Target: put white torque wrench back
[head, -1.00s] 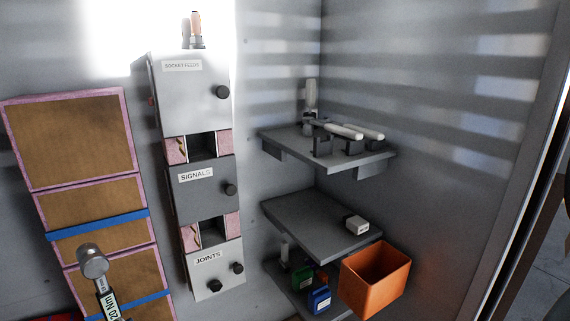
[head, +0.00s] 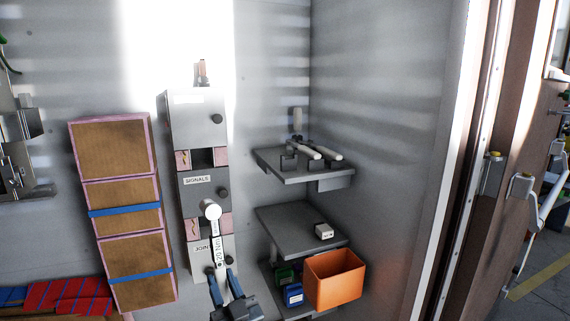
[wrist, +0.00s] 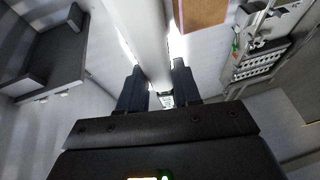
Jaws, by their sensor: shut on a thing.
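The white torque wrench (head: 215,240) stands upright in my gripper (head: 226,284), its round head up and a "20 Nm" label on its shaft. The gripper is shut on it, in front of the lower "JOINTS" box in the head view. In the wrist view the white shaft (wrist: 145,35) runs between the two dark fingers. The upper wall shelf (head: 322,174) lies to the right and above the gripper. It has dark holders (head: 289,162) with white-handled tools (head: 318,152) lying in them.
A middle shelf (head: 285,232) carries a small white block (head: 324,231). An orange bin (head: 335,282) sticks out below it, beside blue (head: 293,295) and green cases. Stacked boxes (head: 198,120) stand left of the shelves. A door frame (head: 440,170) is at the right.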

